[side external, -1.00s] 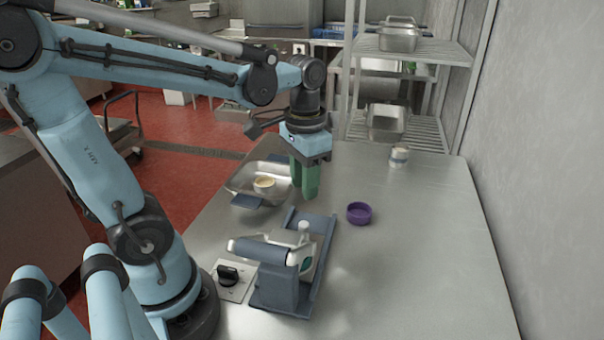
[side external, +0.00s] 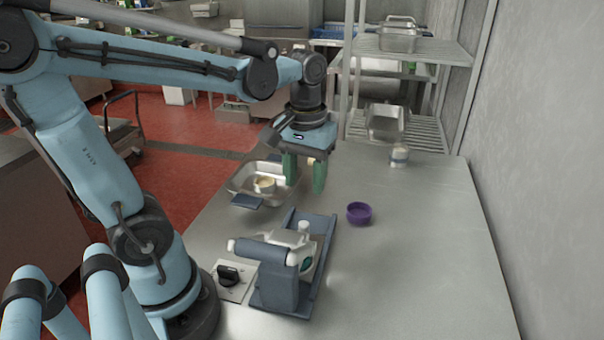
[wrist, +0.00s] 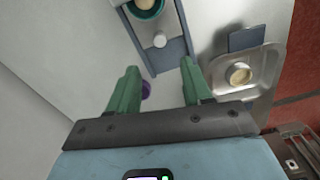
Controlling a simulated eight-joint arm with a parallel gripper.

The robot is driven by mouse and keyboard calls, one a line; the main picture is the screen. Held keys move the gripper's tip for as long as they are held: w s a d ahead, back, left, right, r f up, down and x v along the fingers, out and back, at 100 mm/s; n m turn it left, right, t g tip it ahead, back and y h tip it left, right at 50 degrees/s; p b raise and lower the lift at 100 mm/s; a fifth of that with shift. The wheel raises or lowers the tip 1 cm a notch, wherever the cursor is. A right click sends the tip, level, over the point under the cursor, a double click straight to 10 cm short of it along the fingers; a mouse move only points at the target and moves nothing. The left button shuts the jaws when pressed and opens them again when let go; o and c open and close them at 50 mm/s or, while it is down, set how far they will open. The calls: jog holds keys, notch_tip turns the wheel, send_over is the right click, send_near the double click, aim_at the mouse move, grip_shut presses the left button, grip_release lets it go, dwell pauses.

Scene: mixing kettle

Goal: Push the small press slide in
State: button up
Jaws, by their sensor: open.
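The small press (side external: 284,278) stands on the steel table, with a blue-grey base and roller-like arm and a pale body. I cannot tell clearly which part is the slide. My gripper (side external: 305,178) has green fingers pointing down, apart and empty, above the table beyond the press. In the wrist view the knob lies ahead of the fingertips (wrist: 159,68). The gripper does not touch the press.
A steel pan (side external: 240,181) holding a small round cup (side external: 265,184) is left of my fingers. A purple ring-shaped dish (side external: 359,213) lies right of the press. A jar (side external: 399,156) stands farther back. A knob plate (side external: 230,279) is left of the press. The right tabletop is clear.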

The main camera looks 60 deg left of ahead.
aim_at(304, 223)
jog(key=shift+f, duration=6.05)
grip_shut()
